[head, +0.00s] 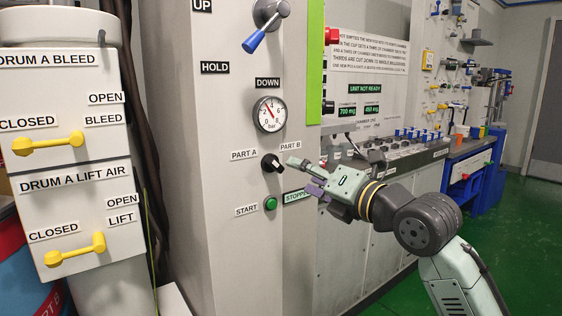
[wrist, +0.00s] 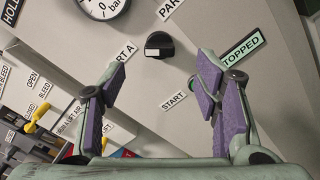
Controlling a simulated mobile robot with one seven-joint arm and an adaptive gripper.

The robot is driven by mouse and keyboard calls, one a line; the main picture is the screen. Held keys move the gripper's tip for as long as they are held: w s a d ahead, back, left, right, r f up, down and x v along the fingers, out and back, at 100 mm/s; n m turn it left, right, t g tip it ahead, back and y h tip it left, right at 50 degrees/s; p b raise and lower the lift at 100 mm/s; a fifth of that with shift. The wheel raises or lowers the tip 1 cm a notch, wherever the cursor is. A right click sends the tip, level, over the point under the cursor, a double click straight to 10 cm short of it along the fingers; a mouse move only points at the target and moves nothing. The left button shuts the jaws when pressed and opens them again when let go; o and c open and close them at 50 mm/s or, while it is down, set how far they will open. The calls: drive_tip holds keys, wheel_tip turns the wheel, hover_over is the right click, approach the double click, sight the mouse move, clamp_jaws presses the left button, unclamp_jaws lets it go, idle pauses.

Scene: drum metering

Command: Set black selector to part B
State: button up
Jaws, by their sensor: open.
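The black selector (head: 271,163) is a round knob on the grey panel, between the PART A label (head: 244,155) and the PART B label (head: 290,146). In the wrist view the selector (wrist: 160,46) shows a pale mark on its left side, toward the partly hidden PART A label. I cannot tell its exact setting. My gripper (head: 302,176) is open and empty, just right of the selector in the head view. In the wrist view my gripper (wrist: 161,82) has its purple-padded fingers spread to either side, with the selector beyond them, apparently untouched.
A pressure gauge (head: 269,114) sits above the selector. Below are a green START button (head: 270,203) and a STOPPED label (head: 297,196), partly behind my gripper. A blue-handled lever (head: 264,25) is at the top. Yellow valve handles (head: 48,143) are on the left.

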sight(280, 165)
drive_tip(key=p+x, duration=0.2)
drive_tip(key=x, duration=0.7)
drive_tip(key=shift+c, duration=0.2)
drive_tip(key=c, duration=1.1)
